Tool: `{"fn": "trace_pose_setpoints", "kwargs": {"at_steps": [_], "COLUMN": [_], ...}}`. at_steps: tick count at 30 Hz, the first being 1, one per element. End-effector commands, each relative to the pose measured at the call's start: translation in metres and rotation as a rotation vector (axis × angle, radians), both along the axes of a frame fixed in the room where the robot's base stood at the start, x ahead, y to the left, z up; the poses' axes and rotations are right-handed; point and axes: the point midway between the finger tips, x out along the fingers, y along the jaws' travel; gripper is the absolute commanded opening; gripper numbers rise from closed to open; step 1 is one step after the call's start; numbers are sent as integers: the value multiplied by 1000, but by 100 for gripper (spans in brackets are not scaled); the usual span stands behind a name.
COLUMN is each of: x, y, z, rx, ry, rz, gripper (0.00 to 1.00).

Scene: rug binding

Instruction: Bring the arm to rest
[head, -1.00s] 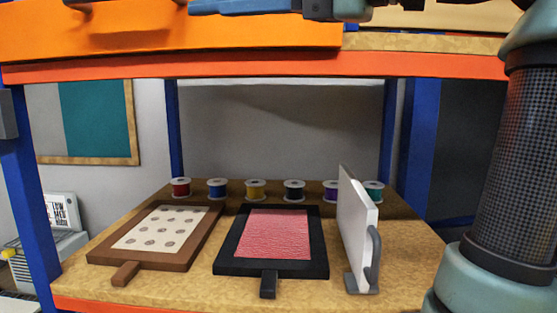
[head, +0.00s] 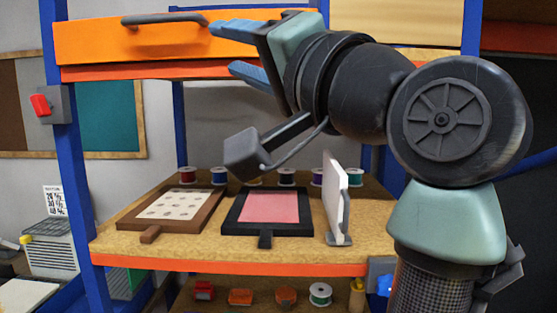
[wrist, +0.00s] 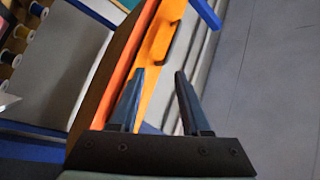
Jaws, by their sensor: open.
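My gripper (head: 224,48) is in the upper middle of the head view, held level with the orange drawer front (head: 100,40). Its two blue fingers point left and stand apart, with nothing between them. In the wrist view, my gripper (wrist: 160,72) is open and empty too. The orange drawer front (wrist: 163,42) with its dark handle (wrist: 173,38) lies beyond the fingertips. In the head view, the drawer's handle (head: 165,20) ends close to the upper finger in the picture; I cannot tell whether they touch.
Below, a wooden shelf (head: 190,252) bears a brown framed board (head: 143,222), a black framed board (head: 240,225) with a pink panel, an upright white plate (head: 334,200) and several thread spools. A lower shelf holds small items. A red switch (head: 41,105) is on the left post.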

Motion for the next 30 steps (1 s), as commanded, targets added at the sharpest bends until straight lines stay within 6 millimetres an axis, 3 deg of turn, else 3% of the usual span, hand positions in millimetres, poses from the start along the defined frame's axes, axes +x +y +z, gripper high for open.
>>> {"fn": "trace_pose_setpoints", "kwargs": {"at_steps": [1,5,9,15,20,30], "x": [1,-10,-51,-108,-124,-123], "y": [-2,-16,-30,-41,-44,-44], "z": [-16,-40,-54,-58,-57,-57], "rx": [-40,-201,-406,-616,-671,-672], "ry": [-76,-314,-548,-741,-785,-784], "rz": [-93,-403,-735,-1046,-1128,-1127], "gripper": [47,47,47,47,47,47]}}
